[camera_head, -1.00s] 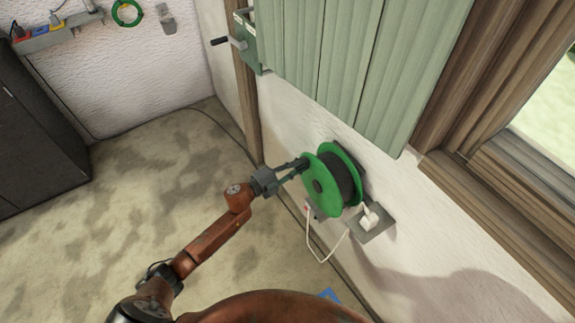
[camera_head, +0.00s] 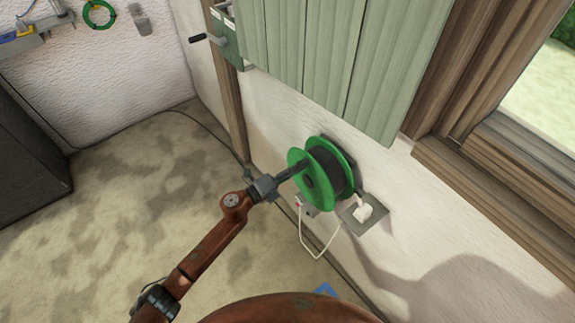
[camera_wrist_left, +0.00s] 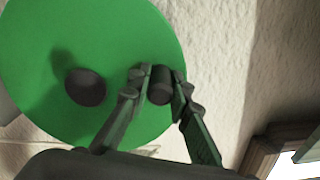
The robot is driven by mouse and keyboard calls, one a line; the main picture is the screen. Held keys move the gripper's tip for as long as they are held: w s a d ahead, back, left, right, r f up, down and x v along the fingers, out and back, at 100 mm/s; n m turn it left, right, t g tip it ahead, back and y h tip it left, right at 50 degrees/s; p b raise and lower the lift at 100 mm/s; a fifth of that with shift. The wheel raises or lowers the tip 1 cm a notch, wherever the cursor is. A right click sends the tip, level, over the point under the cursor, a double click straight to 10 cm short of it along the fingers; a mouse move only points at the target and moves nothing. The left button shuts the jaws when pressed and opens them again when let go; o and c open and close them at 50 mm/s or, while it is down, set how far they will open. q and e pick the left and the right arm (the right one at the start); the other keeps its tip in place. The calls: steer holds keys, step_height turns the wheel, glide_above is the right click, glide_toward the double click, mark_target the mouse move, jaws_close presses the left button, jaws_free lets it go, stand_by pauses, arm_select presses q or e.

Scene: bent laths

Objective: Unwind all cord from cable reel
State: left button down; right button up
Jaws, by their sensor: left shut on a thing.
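The cable reel (camera_head: 298,178) is mounted on the white wall, with green flanges and dark cord (camera_head: 331,172) wound between them. In the left wrist view its green front flange (camera_wrist_left: 40,40) fills the left side, with a dark round hub (camera_wrist_left: 86,87) and a dark crank knob (camera_wrist_left: 160,84) near its edge. My left gripper (camera_head: 297,169) is at the flange's face. In the left wrist view its fingers (camera_wrist_left: 161,88) are closed around the knob, one on each side. How much cord is on the reel is partly hidden by the flange. My right gripper is not in view.
A white plug (camera_head: 362,212) sits in a wall plate just right of the reel, with a white cable (camera_head: 318,256) looping below. Green slatted panels (camera_head: 330,60) hang above. A green box with a crank handle (camera_head: 207,38) is up left. The floor at left is clear.

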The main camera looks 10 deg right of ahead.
arm_select(q)
steer(key=shift+s+d, duration=0.1)
stand_by(0.3)
steer(key=c, duration=2.1)
jaws_free()
steer(key=o, duration=0.3)
steer(key=shift+o, duration=0.2)
steer(key=shift+s+a+f, duration=0.1)
steer(key=shift+s+a, duration=0.1)
steer(key=shift+a, duration=0.3)
steer(key=v, duration=1.1)
